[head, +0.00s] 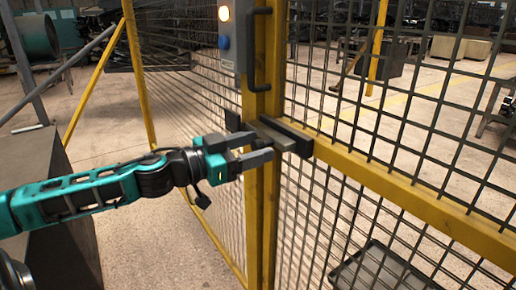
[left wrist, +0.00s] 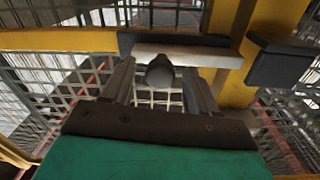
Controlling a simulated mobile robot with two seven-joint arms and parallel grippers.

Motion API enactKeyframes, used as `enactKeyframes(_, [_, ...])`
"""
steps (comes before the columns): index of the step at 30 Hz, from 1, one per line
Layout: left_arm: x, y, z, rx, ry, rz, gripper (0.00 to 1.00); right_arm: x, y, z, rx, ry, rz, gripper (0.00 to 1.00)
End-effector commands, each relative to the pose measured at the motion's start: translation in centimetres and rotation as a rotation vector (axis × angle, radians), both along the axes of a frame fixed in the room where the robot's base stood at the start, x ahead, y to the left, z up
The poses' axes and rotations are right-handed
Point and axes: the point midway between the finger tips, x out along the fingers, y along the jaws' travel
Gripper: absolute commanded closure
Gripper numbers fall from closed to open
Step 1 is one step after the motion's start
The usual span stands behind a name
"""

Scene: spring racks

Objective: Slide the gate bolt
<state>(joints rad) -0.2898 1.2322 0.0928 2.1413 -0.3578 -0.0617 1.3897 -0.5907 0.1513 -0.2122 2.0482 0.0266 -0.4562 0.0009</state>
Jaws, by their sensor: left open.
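The yellow-framed gate carries a bolt at mid height. In the head view, the dark bolt housing (head: 290,140) sits at the gate's rail, beside the yellow post (head: 260,105). In the left wrist view, a pale bolt bar (left wrist: 190,56) runs below a dark housing (left wrist: 175,41). A dark rounded knob (left wrist: 160,72) sticks out from the bar towards my left gripper. My left gripper (head: 258,148) is open at the bolt. Its two fingers also show in the left wrist view (left wrist: 161,88), one on each side of the knob, with gaps. My right gripper is not in view.
A separate dark block (left wrist: 282,60) stands right of the housing in the left wrist view. A grey control box (head: 231,40) and a black handle (head: 262,45) are above the bolt. Wire mesh fills the gate and fence. A dark bin (head: 380,268) lies behind the mesh.

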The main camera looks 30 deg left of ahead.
Motion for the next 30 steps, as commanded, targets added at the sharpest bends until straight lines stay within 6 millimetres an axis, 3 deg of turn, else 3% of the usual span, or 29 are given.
enactKeyframes(9, [1.2,-0.5,0.1,0.004,-0.002,0.001,0.41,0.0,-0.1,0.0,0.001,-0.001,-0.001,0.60])
enactKeyframes(21, [1.4,-0.6,0.0,0.004,0.000,0.001,0.41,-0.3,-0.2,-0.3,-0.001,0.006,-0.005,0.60])
enactKeyframes(30, [1.4,-0.6,0.0,0.004,0.000,0.000,0.68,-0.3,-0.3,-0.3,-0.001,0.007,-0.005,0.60])
